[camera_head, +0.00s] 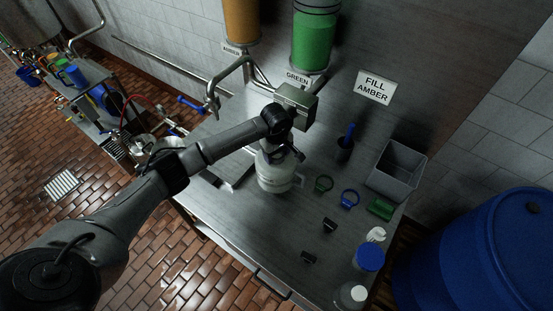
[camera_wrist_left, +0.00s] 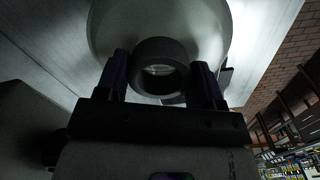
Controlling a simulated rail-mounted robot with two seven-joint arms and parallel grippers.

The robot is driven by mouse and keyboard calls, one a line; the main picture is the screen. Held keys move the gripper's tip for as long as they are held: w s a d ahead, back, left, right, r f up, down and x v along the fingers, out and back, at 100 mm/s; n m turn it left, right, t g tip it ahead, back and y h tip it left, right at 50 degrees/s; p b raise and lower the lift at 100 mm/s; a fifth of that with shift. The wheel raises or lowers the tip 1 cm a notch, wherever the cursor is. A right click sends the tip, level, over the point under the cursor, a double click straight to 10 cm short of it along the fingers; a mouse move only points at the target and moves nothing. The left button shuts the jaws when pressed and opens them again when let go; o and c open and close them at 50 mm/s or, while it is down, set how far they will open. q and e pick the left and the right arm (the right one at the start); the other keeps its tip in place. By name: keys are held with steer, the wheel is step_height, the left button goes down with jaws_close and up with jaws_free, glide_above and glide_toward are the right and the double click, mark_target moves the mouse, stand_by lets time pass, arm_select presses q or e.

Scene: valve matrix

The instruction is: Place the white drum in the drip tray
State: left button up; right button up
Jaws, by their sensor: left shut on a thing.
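The white drum (camera_head: 275,174) stands upright over the steel table, right of the spout; I cannot tell whether it touches the table. My left gripper (camera_head: 286,150) is above it, shut on its dark top fitting. In the left wrist view the drum's pale body (camera_wrist_left: 190,28) fills the top, and its dark round fitting (camera_wrist_left: 160,48) sits between the two fingers of my left gripper (camera_wrist_left: 164,78). A flat metal tray (camera_head: 233,172), which looks like the drip tray, lies left of the drum, partly hidden by my arm. My right gripper is not in view.
A bent metal spout (camera_head: 212,103) rises behind my forearm. The table's front middle is fairly clear.

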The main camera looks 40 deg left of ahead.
arm_select(q)
step_height(320, 180, down, 4)
steer(key=shift+d+r+p, duration=0.1)
steer(key=shift+r+p, duration=0.1)
steer(key=shift+p, duration=0.3)
steer(key=shift+f, duration=0.15)
steer(key=shift+f+b, duration=0.25)
steer(key=shift+b, duration=0.05)
steer(key=o, duration=1.5)
steer(key=shift+o, duration=0.2)
steer(key=shift+r, duration=0.1)
